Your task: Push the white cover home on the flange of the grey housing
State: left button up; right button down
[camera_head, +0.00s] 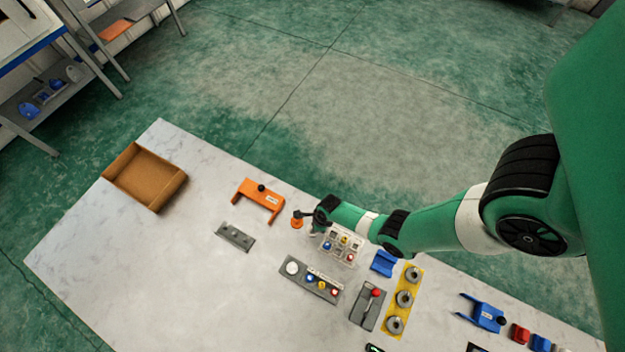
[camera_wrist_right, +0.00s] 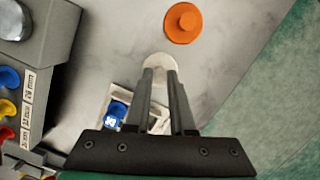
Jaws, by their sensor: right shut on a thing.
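The grey housing (camera_head: 312,280) lies on the table left of and nearer than my right gripper (camera_head: 315,229). A round white end and blue, yellow and red knobs show on it. In the right wrist view the housing (camera_wrist_right: 42,85) is at the left, its round flange (camera_wrist_right: 15,20) cut off by the corner. My right gripper (camera_wrist_right: 160,85) is shut on the white cover (camera_wrist_right: 160,66), a pale round piece between its fingertips. The cover is apart from the housing. The fingers hide part of it. My left gripper is not in view.
An orange disc (camera_wrist_right: 183,22) lies just beyond the cover. A compartment tray (camera_head: 342,246) with coloured buttons sits under my right wrist. An orange bracket (camera_head: 262,199), a grey plate (camera_head: 235,237) and a cardboard box (camera_head: 146,177) stand leftward. The table's left front is clear.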

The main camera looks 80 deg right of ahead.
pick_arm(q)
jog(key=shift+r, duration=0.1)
pick_arm(e)
jog(key=shift+r, duration=0.1)
notch_tip(320, 180, up, 5)
jog(key=p, duration=0.5)
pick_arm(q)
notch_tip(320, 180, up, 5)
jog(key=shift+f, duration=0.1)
pick_arm(e)
jog(key=shift+s, duration=0.1)
